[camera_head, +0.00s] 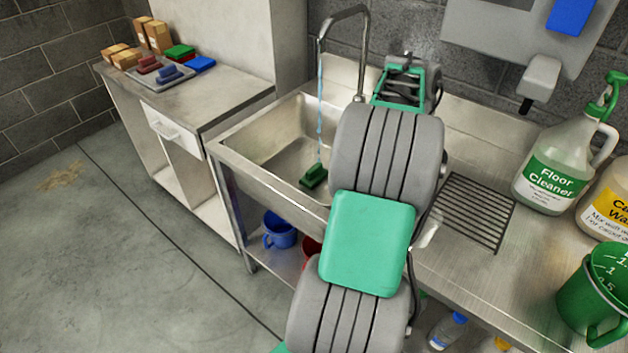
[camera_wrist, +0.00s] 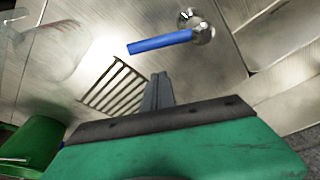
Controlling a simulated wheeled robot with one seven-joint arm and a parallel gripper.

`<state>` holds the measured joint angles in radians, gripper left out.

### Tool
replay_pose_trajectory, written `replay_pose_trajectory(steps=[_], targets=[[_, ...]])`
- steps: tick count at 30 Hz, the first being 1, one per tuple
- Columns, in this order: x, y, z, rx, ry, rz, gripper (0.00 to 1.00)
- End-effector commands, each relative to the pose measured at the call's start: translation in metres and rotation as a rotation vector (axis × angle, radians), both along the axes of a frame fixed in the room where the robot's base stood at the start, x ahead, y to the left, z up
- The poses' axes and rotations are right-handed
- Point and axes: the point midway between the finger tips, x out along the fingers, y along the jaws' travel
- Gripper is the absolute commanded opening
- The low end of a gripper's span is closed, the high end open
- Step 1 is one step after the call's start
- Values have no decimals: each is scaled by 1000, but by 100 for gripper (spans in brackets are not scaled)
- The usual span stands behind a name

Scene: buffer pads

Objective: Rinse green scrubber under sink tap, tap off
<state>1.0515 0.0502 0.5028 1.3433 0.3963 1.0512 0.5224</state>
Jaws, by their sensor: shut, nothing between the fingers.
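The green scrubber (camera_head: 314,177) lies in the steel sink basin (camera_head: 262,160), directly below the curved tap (camera_head: 340,20). A thin bluish stream of water (camera_head: 320,105) runs from the spout down to the scrubber. In the wrist view, the tap's blue lever (camera_wrist: 160,42) joins a chrome base (camera_wrist: 198,25). My gripper (camera_wrist: 158,80) is shut and empty, its fingertips just below the lever in the picture; I see no clear contact. In the head view my arm hides the lever and the fingers.
A floor cleaner bottle (camera_head: 553,165) and a green measuring jug (camera_head: 597,290) stand on the right counter by the drain grooves (camera_head: 470,212). A soap dispenser (camera_head: 540,78) hangs behind. Coloured pads and boxes sit on the left counter (camera_head: 225,95).

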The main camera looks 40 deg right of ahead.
Motion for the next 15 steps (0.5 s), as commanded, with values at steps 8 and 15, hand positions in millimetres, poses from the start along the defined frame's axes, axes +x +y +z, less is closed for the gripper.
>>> replay_pose_trajectory(steps=[8, 15], targets=[[0, 0, -15, 0, 1, 0, 0], [0, 0, -33, -1, -1, 0, 0]])
